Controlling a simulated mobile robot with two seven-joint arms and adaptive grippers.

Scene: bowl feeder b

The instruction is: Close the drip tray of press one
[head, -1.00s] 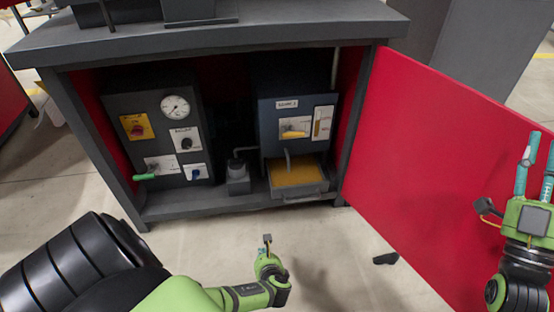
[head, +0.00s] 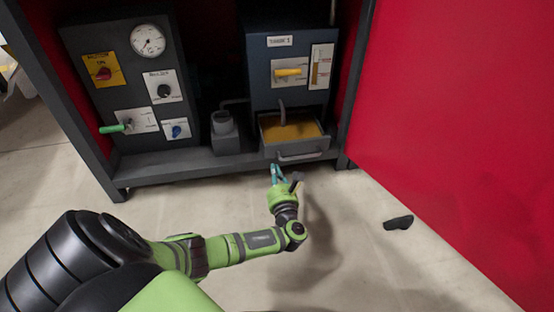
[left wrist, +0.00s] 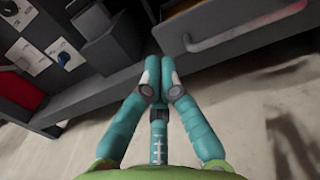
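The drip tray (head: 312,147) is a grey drawer with an orange-yellow inside. It is pulled out below the dark blue unit (head: 262,95), whose label I cannot read clearly. A bar handle (head: 300,156) runs along its front; it also shows in the left wrist view (left wrist: 245,32). My left gripper (head: 278,168) is just below and in front of the tray, left of the handle. In the left wrist view its teal fingers (left wrist: 161,66) have their tips together with nothing between them. It appears apart from the tray. My right gripper is out of view.
A grey control panel (head: 130,75) with a gauge, knobs and a green-handled lever stands to the left. The open red door (head: 450,120) bounds the right side. A dark object (head: 398,222) lies on the floor.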

